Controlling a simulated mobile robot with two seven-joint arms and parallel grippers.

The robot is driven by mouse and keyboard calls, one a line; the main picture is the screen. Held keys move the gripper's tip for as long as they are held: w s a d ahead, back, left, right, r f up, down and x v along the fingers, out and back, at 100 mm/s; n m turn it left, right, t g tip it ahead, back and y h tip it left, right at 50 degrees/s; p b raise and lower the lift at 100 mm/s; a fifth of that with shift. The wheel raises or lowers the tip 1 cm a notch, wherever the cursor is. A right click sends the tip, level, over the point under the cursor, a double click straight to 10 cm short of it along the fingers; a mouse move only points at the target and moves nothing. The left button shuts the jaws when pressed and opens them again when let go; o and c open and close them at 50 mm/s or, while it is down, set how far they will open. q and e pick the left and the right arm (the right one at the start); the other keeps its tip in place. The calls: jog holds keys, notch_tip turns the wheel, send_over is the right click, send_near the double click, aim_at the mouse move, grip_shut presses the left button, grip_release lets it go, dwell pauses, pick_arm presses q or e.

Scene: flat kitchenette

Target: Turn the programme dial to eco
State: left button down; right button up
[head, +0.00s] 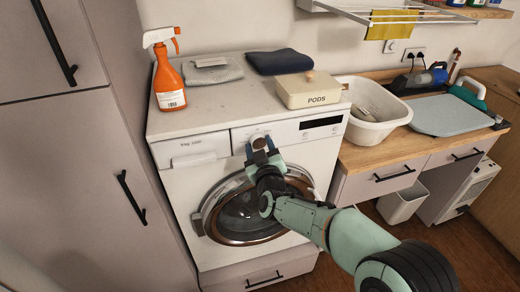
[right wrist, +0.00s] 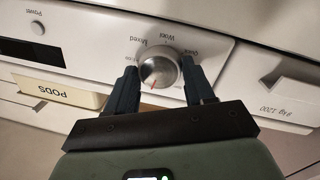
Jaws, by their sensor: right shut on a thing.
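The programme dial (right wrist: 161,66) is a round silver knob on the washing machine's white front panel (head: 286,133). It shows upside down in the right wrist view, with a red mark near its lower edge in that picture. My right gripper (head: 260,147) is shut on the dial, one dark finger on each side. The dial (head: 258,141) is partly covered by the fingers in the head view. My left gripper is not in view.
The round door (head: 245,218) is below my right gripper. On top stand an orange spray bottle (head: 168,75), a PODS box (head: 308,90) and folded cloths (head: 280,61). A white basin (head: 375,127) stands on the counter to the right. A tall cabinet (head: 60,130) is at the left.

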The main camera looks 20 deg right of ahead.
jog(key=m+b, duration=0.1)
jog(key=m, duration=0.2)
jog(key=shift+m, duration=0.3)
jog(key=m+b, duration=0.1)
jog(key=m, duration=0.2)
jog(key=shift+g+y+b, duration=0.3)
jog(key=shift+g+b, duration=0.05)
jog(key=shift+g, duration=0.05)
jog(key=m+b, duration=0.1)
jog(key=m, duration=0.2)
jog(key=shift+d+m+b, duration=0.15)
jog(key=shift+m+b, duration=0.15)
jog(key=shift+b, duration=0.05)
jog(key=shift+r+m+y+b, duration=0.1)
jog(key=shift+m+y+b, duration=0.5)
jog(key=shift+m+b, duration=0.9)
jog(key=shift+m+p, duration=0.35)
jog(key=shift+m, duration=0.25)
jog(key=o, duration=1)
